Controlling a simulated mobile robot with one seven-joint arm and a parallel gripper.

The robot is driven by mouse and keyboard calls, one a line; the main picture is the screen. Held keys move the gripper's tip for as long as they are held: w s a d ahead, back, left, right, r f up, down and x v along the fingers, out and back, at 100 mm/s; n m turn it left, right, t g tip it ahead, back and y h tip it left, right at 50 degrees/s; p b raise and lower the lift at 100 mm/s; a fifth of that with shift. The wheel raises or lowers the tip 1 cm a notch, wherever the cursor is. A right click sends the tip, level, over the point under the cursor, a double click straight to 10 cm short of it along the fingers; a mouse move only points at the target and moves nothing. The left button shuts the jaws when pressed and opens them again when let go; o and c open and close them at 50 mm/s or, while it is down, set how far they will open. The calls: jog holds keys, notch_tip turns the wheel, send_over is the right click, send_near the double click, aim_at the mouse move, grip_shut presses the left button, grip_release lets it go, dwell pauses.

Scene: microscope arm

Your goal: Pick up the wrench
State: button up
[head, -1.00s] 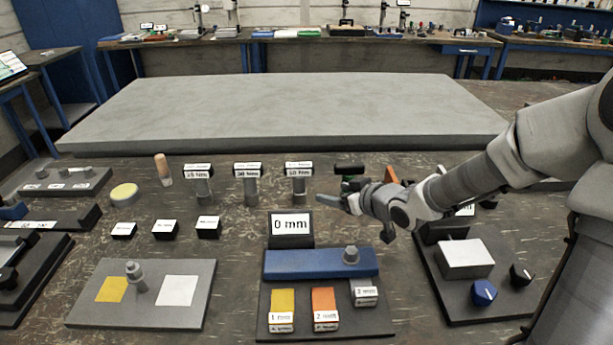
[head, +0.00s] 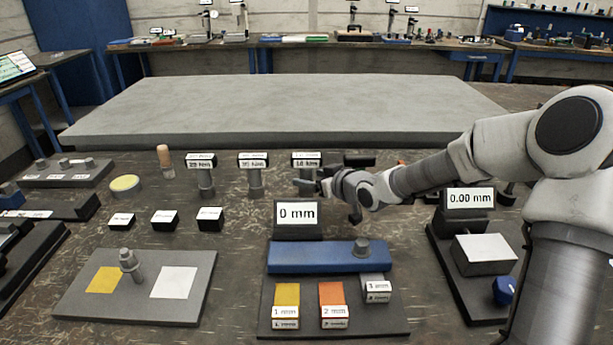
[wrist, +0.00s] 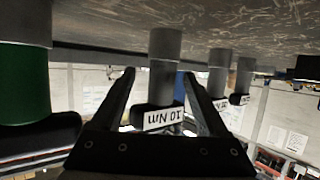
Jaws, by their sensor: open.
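Three grey upright wrenches with black-and-white label heads stand in a row in the head view: a left one (head: 206,180), a middle one (head: 255,180) and a right one (head: 306,162) whose label appears to read 10 Nm. My gripper (head: 304,187) is at the lower part of the right one, reaching in from the right. In the wrist view, which is upside down, the 10 Nm wrench (wrist: 164,75) appears between the two open fingers (wrist: 158,88). I cannot tell whether either finger touches it. The gripper hides part of its shaft in the head view.
A green-bodied tool (wrist: 22,85) stands close beside the gripper in the wrist view. The 0 mm display (head: 297,214) and blue bar (head: 325,257) are in front. A 0.00 mm display (head: 467,199) stands at right. A large grey slab (head: 270,105) lies behind.

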aim_at(301, 177)
jog(key=b+x, duration=0.1)
jog(key=x, duration=0.1)
jog(key=b+x, duration=0.1)
jog(key=x, duration=0.1)
jog(key=shift+s+a+f, duration=0.1)
jog(key=shift+a+f, duration=0.05)
jog(key=shift+f, duration=0.2)
jog(key=shift+w+a+f, duration=0.1)
jog(key=shift+w+a, duration=0.2)
jog(key=shift+w, duration=0.1)
grip_shut()
